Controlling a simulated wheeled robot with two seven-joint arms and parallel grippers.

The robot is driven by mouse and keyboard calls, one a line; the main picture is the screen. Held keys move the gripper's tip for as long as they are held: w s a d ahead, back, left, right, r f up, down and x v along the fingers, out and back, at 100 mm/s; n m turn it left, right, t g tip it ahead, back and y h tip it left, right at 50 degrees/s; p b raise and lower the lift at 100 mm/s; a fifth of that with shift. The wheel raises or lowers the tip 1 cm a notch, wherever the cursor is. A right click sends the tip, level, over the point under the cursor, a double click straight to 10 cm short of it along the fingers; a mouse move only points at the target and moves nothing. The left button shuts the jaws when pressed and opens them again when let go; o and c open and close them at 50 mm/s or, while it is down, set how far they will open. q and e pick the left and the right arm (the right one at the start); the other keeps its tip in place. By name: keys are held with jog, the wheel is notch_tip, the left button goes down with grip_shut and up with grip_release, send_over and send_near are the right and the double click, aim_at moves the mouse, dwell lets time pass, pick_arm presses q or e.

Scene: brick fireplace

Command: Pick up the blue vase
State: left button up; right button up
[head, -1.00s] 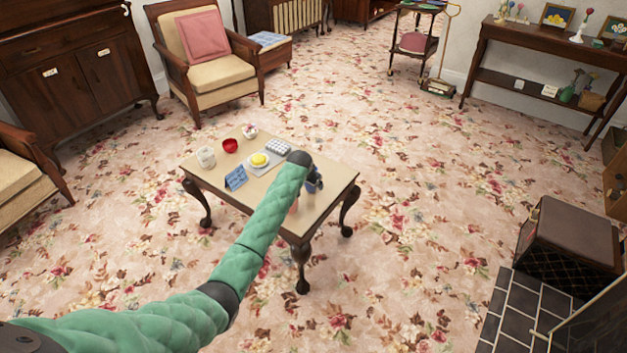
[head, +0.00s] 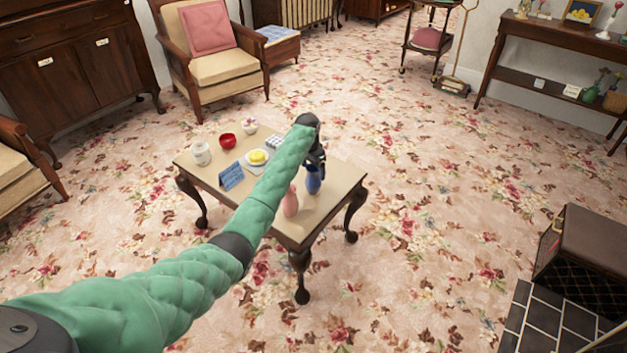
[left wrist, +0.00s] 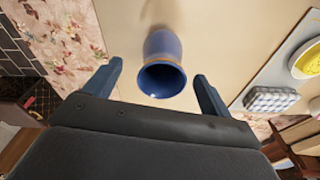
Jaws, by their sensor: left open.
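The blue vase (head: 313,180) stands upright near the right end of the small table (head: 328,206). In the left wrist view the blue vase (left wrist: 161,62) shows its open mouth, with a tan band near the rim. My left gripper (head: 317,162) is above the vase in the head view, its arm coming over the table. In the left wrist view the left gripper (left wrist: 158,80) is open, with one finger on each side of the vase's mouth and gaps between. A pink vase (head: 291,201) stands beside the blue one, partly hidden by my arm. My right gripper is not in view.
On the table are a white jar (head: 201,153), a red bowl (head: 228,141), a blue card (head: 231,176), a plate with something yellow (head: 257,157) and a white egg-carton-like item. An armchair (head: 212,60) stands behind. The floor right of the table is clear.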

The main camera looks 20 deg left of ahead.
pick_arm(q)
jog(key=f, duration=0.5)
jog(key=shift+w+f, duration=0.35)
jog(key=shift+w, duration=0.05)
jog(key=c, duration=1.2)
jog(key=shift+o, duration=0.2)
jog(key=shift+r, duration=0.1)
